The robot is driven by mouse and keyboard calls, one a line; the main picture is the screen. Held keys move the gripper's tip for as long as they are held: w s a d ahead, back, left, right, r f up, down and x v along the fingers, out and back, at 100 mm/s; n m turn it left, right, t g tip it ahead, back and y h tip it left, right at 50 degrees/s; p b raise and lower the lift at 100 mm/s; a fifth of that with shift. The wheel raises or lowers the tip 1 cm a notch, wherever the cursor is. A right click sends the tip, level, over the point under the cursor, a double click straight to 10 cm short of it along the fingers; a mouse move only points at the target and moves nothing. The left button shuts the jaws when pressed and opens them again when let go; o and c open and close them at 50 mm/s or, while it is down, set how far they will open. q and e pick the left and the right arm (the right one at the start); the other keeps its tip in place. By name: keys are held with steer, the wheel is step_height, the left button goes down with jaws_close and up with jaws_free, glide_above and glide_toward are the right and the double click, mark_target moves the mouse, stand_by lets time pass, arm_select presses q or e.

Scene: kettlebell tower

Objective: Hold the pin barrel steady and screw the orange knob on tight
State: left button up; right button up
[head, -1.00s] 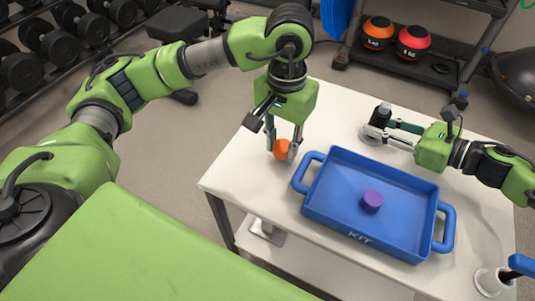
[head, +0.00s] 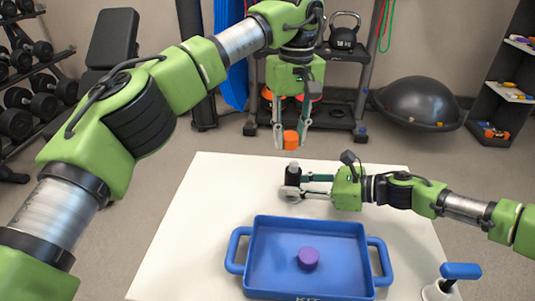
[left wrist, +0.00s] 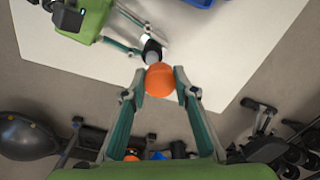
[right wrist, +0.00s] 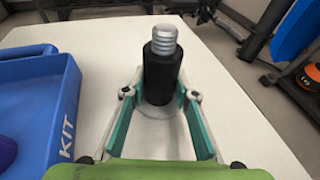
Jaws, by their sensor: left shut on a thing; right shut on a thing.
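The pin barrel (right wrist: 161,75) is a black upright cylinder with a silver threaded top, standing on a pale round base on the table. It also shows in the head view (head: 293,176). My right gripper (head: 298,185) is shut on the barrel from the right side. The orange knob (head: 290,139) is in my left gripper (head: 291,143), which points down and is shut on it. The knob is above the barrel and apart from it in the head view. In the left wrist view the knob (left wrist: 160,80) sits between the fingertips, with the barrel's top beyond it.
A blue KIT tray (head: 236,250) with a purple piece (head: 308,259) inside stands on the white table (head: 190,215) in front of the barrel. The table left of the tray is clear.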

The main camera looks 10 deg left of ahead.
mark_target(294, 164)
arm_select(q)
steer(key=shift+w+d+r+n, duration=0.15)
steer(key=shift+d+r+n, duration=0.25)
steer(key=shift+d+r, duration=0.4)
steer(key=shift+a+f, duration=0.1)
steer(key=shift+f, duration=2.7)
steer(key=shift+f, duration=1.8)
steer(key=m, duration=1.3)
steer(key=shift+m, duration=0.4)
steer(key=o, duration=1.3)
